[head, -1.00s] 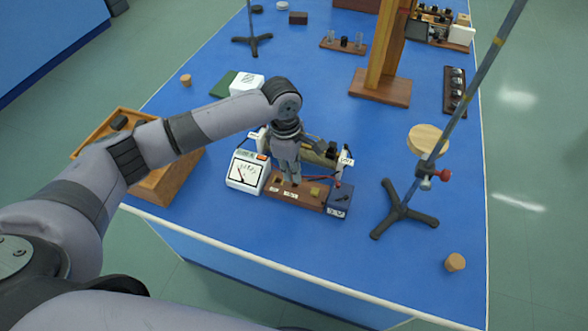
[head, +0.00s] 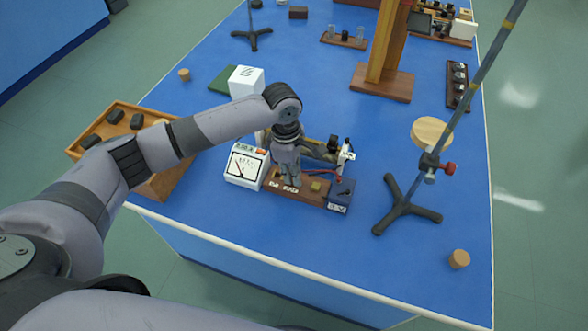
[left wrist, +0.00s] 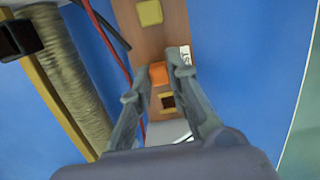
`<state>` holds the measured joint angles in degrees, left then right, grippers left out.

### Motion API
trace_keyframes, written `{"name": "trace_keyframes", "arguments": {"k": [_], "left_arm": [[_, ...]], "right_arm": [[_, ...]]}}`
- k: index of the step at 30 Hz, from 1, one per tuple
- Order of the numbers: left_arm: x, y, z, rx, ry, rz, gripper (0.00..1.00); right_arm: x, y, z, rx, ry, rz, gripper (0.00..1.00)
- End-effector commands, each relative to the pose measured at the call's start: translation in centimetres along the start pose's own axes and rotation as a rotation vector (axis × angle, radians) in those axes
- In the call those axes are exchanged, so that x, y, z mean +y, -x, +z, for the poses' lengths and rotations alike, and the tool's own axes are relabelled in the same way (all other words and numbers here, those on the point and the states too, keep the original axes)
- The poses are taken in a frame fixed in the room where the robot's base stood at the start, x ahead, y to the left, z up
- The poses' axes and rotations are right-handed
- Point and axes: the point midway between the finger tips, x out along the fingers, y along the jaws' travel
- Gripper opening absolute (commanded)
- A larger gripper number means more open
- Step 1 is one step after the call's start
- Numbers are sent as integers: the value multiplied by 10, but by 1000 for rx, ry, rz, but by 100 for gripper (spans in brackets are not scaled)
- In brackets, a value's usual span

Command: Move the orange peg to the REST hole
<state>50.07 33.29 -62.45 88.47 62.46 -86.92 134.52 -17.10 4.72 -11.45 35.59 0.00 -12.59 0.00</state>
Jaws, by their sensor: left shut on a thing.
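The orange peg (left wrist: 158,73) shows in the left wrist view between the fingertips of my left gripper (left wrist: 157,82), which is shut on it. The peg is over the wooden board (left wrist: 174,22); I cannot tell how deep it sits. A dark square hole (left wrist: 168,101) with a yellowish rim lies nearer the wrist. A yellow block (left wrist: 149,13) is on the board farther off. In the head view my left gripper (head: 290,182) points down at the board (head: 309,197), hiding the peg. White labels line the board's front; I cannot read which is REST. My right gripper is out of view.
A white meter (head: 245,167) stands close left of the gripper. A dark blue box (head: 341,192) adjoins the board's right end. A coil apparatus (head: 327,151) and red wires are behind. A stand (head: 405,207) is at right. A wooden tray (head: 158,188) is under my forearm.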

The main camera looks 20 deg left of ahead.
Motion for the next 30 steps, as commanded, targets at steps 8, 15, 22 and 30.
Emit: {"name": "trace_keyframes", "arguments": {"k": [8,15,22,30], "left_arm": [[0,0,0,0,0,1,25],[0,0,0,0,0,1,39],[0,0,0,0,0,1,39],[2,26,0,0,0,5,39]], "right_arm": [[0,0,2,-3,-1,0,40],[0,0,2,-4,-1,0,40],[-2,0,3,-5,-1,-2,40],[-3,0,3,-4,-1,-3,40]]}}
